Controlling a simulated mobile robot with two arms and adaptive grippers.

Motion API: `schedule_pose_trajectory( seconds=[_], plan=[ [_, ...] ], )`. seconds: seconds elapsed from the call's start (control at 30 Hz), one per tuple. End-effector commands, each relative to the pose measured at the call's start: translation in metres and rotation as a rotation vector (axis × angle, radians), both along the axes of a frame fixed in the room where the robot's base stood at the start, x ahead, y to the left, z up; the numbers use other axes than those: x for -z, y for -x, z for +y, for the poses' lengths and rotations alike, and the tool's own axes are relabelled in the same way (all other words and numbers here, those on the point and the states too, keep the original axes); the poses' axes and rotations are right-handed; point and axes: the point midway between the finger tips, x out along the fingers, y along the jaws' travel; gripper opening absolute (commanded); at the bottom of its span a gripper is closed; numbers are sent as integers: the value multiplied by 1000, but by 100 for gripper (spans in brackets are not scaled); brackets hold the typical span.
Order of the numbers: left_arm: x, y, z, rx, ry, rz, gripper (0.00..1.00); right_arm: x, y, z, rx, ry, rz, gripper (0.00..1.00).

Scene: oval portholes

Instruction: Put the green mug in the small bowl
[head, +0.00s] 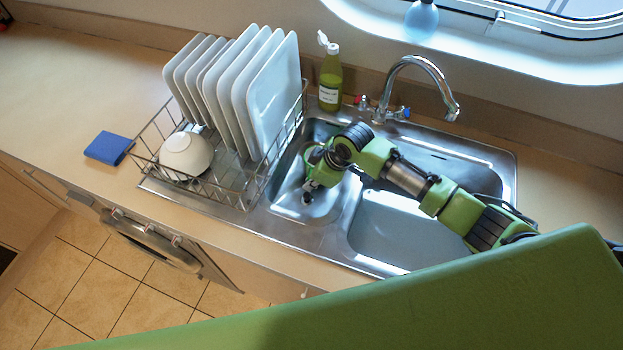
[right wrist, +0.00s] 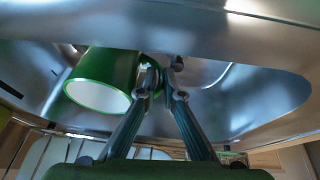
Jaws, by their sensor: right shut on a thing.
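The green mug (right wrist: 112,70), white inside, shows in the right wrist view, tilted with its mouth toward the camera. My right gripper (right wrist: 165,78) is shut on it at its side, by what looks like the handle. In the head view my right gripper (head: 307,192) is over the small left bowl of the steel sink (head: 318,211), and my wrist largely hides the mug. Whether the mug touches the sink's bottom cannot be told. My left gripper is not in view.
The larger sink bowl (head: 400,232) is to the right, under my arm. A wire dish rack (head: 222,191) with white plates (head: 272,95) and a white rounded dish (head: 186,154) stands left. A soap bottle (head: 330,82) and a tap (head: 420,64) stand behind. A blue sponge (head: 108,147) lies left.

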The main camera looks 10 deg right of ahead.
Motion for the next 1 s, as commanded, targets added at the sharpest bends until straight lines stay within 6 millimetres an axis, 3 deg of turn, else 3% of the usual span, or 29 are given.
schedule_pose_trajectory(
  seconds=[0.27,0.3,0.37,0.77,1.0],
  plan=[
    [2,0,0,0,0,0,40,3,-1,0,0,-1,-2,0],
    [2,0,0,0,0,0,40,4,0,0,1,0,0,13],
    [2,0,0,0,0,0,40,3,0,0,1,1,1,24],
    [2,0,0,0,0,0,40,-5,1,-2,1,-1,-1,24],
    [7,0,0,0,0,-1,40,-40,10,-13,1,-1,-5,24]
  ],
)
